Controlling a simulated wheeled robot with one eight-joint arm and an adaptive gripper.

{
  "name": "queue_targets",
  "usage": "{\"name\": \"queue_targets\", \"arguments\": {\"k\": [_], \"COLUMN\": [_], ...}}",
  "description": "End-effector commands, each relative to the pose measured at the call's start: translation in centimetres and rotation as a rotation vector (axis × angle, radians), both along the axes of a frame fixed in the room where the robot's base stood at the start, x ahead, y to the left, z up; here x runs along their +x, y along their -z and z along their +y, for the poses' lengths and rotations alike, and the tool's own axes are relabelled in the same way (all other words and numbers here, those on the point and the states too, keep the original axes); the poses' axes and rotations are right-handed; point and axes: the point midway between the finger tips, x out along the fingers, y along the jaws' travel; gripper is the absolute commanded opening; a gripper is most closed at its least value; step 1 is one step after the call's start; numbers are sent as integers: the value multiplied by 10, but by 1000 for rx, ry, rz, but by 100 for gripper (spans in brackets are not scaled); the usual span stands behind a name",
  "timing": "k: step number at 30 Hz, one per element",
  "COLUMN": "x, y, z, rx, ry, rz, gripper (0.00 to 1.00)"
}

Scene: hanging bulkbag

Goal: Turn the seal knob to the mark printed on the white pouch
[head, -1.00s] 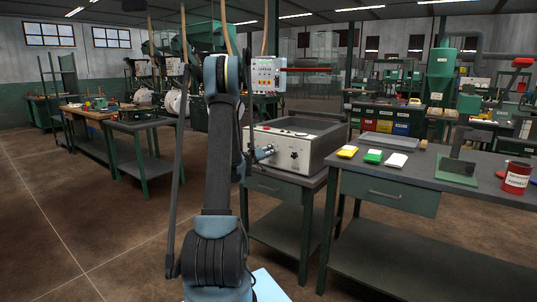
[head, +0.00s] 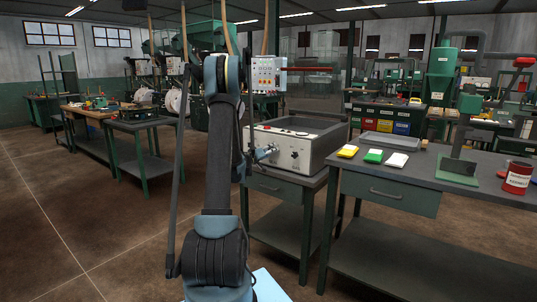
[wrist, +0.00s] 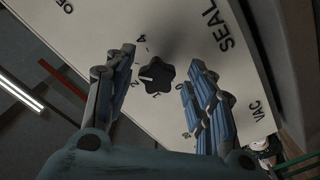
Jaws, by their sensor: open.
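The black lobed seal knob (wrist: 156,75) is on the pale front panel below the word SEAL in the wrist view. Its white pointer line faces left in the picture, around the 2; the exact setting is hard to read. My gripper (wrist: 161,57) is open, one finger on each side of the knob, with no clear contact.
A yellow pouch (head: 348,151) and a green pouch (head: 373,156) lie left of the white one. A grey tray (head: 390,140) is behind them. A green metal stand (head: 457,172) and a red can (head: 516,180) stand further right. The floor at left is clear.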

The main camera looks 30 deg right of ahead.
Motion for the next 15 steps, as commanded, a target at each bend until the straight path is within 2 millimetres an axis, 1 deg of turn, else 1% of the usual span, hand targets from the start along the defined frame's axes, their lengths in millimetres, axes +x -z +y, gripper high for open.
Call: {"name": "queue_targets", "arguments": {"k": [5,15], "x": [-5,-29], "y": [0,1], "z": [16,75], "rx": [0,0], "ry": [-3,-2], "rz": [0,1], "gripper": [50,50]}}
